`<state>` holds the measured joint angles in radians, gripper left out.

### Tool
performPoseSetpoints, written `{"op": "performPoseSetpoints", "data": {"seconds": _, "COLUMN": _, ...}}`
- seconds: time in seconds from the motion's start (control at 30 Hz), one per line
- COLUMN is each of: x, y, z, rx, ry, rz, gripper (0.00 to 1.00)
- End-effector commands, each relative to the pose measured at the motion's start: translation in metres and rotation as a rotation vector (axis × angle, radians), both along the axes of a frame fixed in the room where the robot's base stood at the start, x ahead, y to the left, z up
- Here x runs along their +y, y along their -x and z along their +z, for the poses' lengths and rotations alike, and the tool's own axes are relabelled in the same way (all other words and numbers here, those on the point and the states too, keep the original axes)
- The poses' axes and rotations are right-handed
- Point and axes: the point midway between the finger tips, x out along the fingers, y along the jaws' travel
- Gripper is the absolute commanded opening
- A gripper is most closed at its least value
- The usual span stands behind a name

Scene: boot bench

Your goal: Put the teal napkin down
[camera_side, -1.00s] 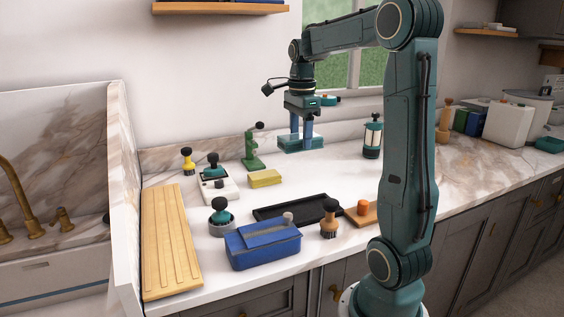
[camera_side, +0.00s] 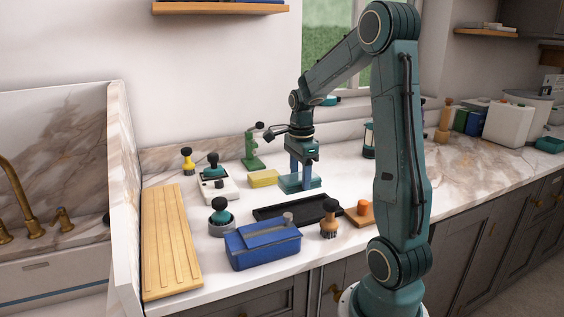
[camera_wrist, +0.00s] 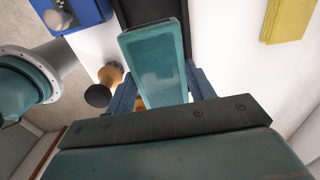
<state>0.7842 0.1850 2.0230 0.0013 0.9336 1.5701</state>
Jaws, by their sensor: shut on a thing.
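The teal napkin (camera_side: 290,184) is a flat, folded block between the blue fingers of my gripper (camera_side: 305,178). My gripper is shut on it, just behind the black tray (camera_side: 290,208) in the side view. In the wrist view the napkin (camera_wrist: 155,65) reaches out from between the fingers (camera_wrist: 160,92), with the tray (camera_wrist: 122,12) partly hidden behind it. The napkin looks low over the counter; I cannot tell whether it touches.
A yellow sponge (camera_side: 263,178) lies close to the napkin's left. Bare white counter (camera_side: 345,178) shows to the right.

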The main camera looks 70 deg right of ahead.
Motion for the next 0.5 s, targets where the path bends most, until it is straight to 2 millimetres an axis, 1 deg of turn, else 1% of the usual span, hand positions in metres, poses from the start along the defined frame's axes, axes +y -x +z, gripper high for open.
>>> {"op": "performPoseSetpoints", "data": {"seconds": 0.03, "x": 0.001, "y": 0.001, "z": -0.011, "rx": 0.004, "ry": -0.004, "rz": 0.0, "gripper": 0.32}}
{"op": "performPoseSetpoints", "data": {"seconds": 0.2, "x": 0.0, "y": 0.0, "z": -0.034, "rx": 0.002, "ry": -0.002, "rz": 0.0, "gripper": 0.32}}
{"op": "performPoseSetpoints", "data": {"seconds": 0.33, "x": 0.0, "y": 0.0, "z": -0.042, "rx": 0.001, "ry": -0.001, "rz": 0.0, "gripper": 0.32}}
{"op": "performPoseSetpoints", "data": {"seconds": 0.5, "x": 0.0, "y": 0.0, "z": -0.043, "rx": 0.0, "ry": 0.0, "rz": 0.0, "gripper": 0.32}}
